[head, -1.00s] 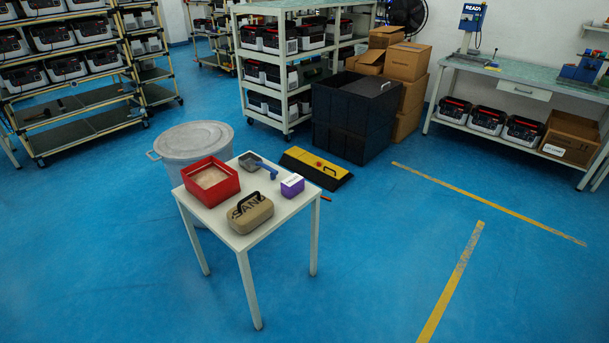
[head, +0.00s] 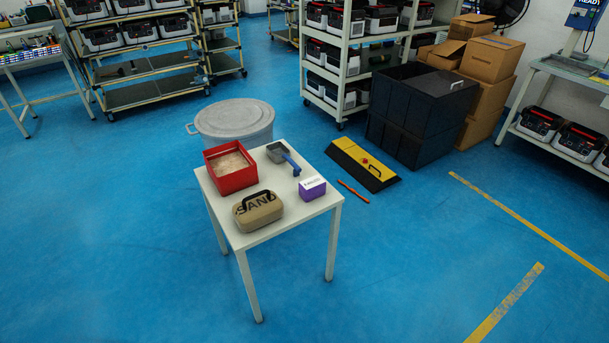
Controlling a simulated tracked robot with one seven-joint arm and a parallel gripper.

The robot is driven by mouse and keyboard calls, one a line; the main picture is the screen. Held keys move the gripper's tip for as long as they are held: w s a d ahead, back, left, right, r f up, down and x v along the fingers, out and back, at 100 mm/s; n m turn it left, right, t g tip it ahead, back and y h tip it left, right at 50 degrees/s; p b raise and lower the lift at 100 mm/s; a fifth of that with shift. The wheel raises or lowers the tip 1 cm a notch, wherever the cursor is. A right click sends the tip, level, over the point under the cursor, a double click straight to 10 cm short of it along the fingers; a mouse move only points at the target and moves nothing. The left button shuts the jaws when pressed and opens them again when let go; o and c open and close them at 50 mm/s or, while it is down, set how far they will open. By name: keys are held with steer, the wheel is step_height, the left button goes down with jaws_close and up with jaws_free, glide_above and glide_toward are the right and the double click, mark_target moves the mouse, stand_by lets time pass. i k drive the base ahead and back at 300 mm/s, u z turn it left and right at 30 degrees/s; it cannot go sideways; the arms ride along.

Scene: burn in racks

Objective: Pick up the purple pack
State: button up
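The purple pack (head: 312,191) is a small box with a white label on top. It sits near the right corner of a small white table (head: 286,229) in the head view. It stands apart from the other items on that table. My gripper is not in view.
The table also holds a red box of sand (head: 232,181), a tan SAND bag (head: 258,212) and a scoop with blue handle (head: 287,161). A grey bin (head: 236,121) stands behind. A yellow-black unit (head: 364,162) and orange bar (head: 353,191) lie right. Floor in front is clear.

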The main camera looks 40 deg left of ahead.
mark_target(310, 188)
steer(key=u, duration=0.6)
steer(key=i, duration=1.6)
steer(key=u, duration=0.5)
steer(key=k, duration=0.9)
steer(key=u, duration=0.2)
steer(key=i, duration=0.9)
steer(key=z, duration=0.05)
